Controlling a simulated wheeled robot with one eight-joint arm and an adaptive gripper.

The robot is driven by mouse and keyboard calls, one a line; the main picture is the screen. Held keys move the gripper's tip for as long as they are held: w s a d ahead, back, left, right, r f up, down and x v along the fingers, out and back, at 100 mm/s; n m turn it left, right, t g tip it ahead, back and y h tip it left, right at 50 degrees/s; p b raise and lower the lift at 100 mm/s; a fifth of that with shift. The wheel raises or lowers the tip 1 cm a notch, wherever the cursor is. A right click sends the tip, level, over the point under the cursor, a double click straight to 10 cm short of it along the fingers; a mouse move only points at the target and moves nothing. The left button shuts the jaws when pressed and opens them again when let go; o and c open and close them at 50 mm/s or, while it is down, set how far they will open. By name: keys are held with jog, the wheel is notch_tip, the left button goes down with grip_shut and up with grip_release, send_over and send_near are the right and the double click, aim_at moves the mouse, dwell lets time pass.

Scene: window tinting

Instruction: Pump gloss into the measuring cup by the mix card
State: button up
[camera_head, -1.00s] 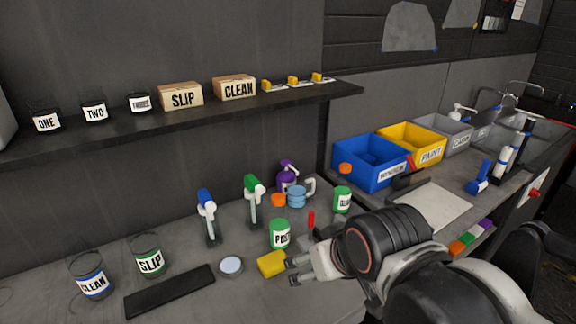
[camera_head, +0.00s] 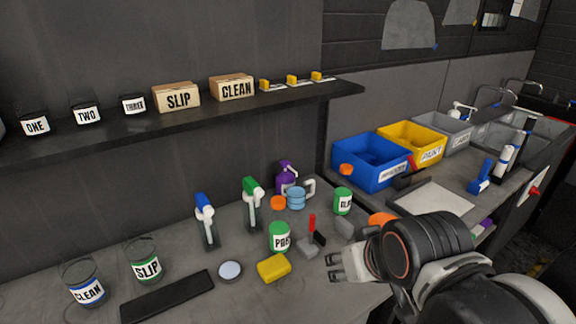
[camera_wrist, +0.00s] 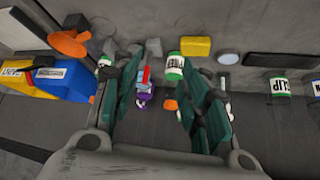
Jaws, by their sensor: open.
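A purple pump bottle (camera_head: 287,176) stands at the back of the bench below the shelf. It also shows between my fingers in the wrist view (camera_wrist: 146,100). A pale blue cup-like item (camera_head: 296,198) is beside it; I cannot tell if it is the measuring cup. A green-lidded can (camera_head: 343,202) has a label starting "GL", the rest unclear. Clear jars marked CLEAN (camera_head: 86,282) and SLIP (camera_head: 146,260) stand at the left. No mix card can be identified for certain. My gripper (camera_head: 336,268) is open and empty, right of the yellow block; its fingers (camera_wrist: 158,68) are spread.
Blue (camera_head: 371,160) and yellow (camera_head: 411,148) bins stand at the right. Two spray bottles, blue (camera_head: 206,220) and green (camera_head: 251,205), stand near a green can (camera_head: 279,237). A yellow block (camera_head: 273,268), a pale disc (camera_head: 230,271) and a dark bar (camera_head: 167,296) lie in front.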

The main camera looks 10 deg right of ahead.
grip_shut()
dwell(1.1)
